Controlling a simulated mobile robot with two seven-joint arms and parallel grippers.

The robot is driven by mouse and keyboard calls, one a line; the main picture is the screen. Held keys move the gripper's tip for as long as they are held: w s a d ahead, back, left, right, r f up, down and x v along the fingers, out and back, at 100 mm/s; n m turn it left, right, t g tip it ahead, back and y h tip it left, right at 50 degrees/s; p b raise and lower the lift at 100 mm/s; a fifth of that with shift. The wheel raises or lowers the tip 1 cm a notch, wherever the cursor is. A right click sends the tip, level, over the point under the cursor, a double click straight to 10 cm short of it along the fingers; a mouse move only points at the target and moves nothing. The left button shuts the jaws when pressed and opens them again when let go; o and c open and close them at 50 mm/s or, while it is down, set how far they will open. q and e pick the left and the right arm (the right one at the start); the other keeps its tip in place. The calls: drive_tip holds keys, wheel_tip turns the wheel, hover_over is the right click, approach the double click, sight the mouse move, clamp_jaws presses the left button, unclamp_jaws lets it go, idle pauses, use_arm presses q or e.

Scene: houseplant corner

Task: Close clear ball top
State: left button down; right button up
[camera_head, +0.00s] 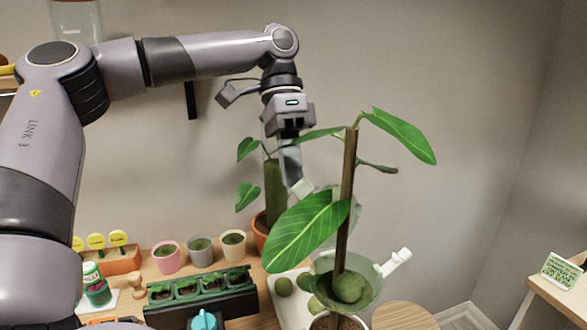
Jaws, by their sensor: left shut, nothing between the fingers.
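The clear ball (372,283) is around the brown stem (347,185) of the tall plant. Its lower half is like a bowl and holds a clump of green moss (350,287). A pale clear part, seemingly its top (354,212), shows higher up beside the stem, apart from the lower half and partly hidden by a big leaf (305,232). A white stub (397,261) sticks out at the ball's right. My left gripper (302,188) is shut and empty, pointing down, above the big leaf and left of the stem. My right gripper is out of view.
A second plant (275,190) in an orange pot stands behind. A white tray (277,299) with moss balls lies left of the ball. Small pots (200,250) and a black seedling tray (236,302) are further left. The wall side to the right is free.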

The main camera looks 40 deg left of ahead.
use_arm(q)
drive_tip(key=shift+s+d+r, duration=0.1)
drive_tip(key=shift+s+d, duration=0.15)
drive_tip(key=shift+d, duration=0.2)
drive_tip(key=shift+s+d+r+t+y, duration=0.2)
drive_tip(key=shift+d+t+y, duration=0.2)
drive_tip(key=shift+y, duration=0.3)
drive_tip(key=shift+d, duration=0.1)
